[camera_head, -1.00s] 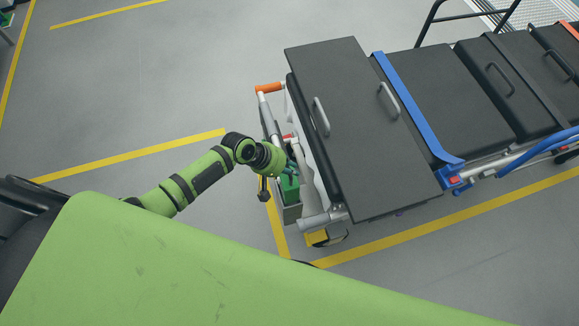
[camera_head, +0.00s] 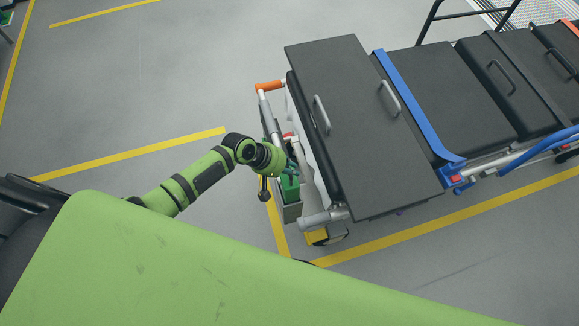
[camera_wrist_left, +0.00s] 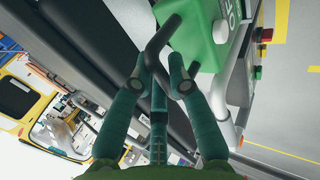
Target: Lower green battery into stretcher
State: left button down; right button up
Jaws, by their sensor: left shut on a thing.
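The green battery (camera_head: 289,187) is at the near end of the stretcher (camera_head: 352,120), partly hidden by my left gripper (camera_head: 284,165) in the head view. In the left wrist view, the battery (camera_wrist_left: 205,28) shows as a green block with a white label and a dark handle (camera_wrist_left: 158,40). My left gripper (camera_wrist_left: 162,84) has its fingers closed around that handle. A grey holder (camera_head: 291,212) lies just below the battery in the head view. How deep the battery sits in it I cannot tell. My right gripper is not in view.
A dark board with two handles (camera_head: 372,180) lies across the stretcher's near end, close to my arm. An orange-tipped bar (camera_head: 268,86) sticks out at its corner. The grey floor (camera_head: 170,90) with yellow lines is clear on the left.

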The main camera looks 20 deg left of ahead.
pick_arm(q)
jog(key=shift+w+f+b, duration=0.1)
jog(key=shift+f+b, duration=3.35)
jog(key=shift+f, duration=0.85)
jog(key=c, duration=1.1)
grip_release()
jog(key=shift+s+f, duration=0.15)
jog(key=shift+s, duration=0.05)
jog(key=v, duration=1.2)
jog(key=shift+w, duration=0.15)
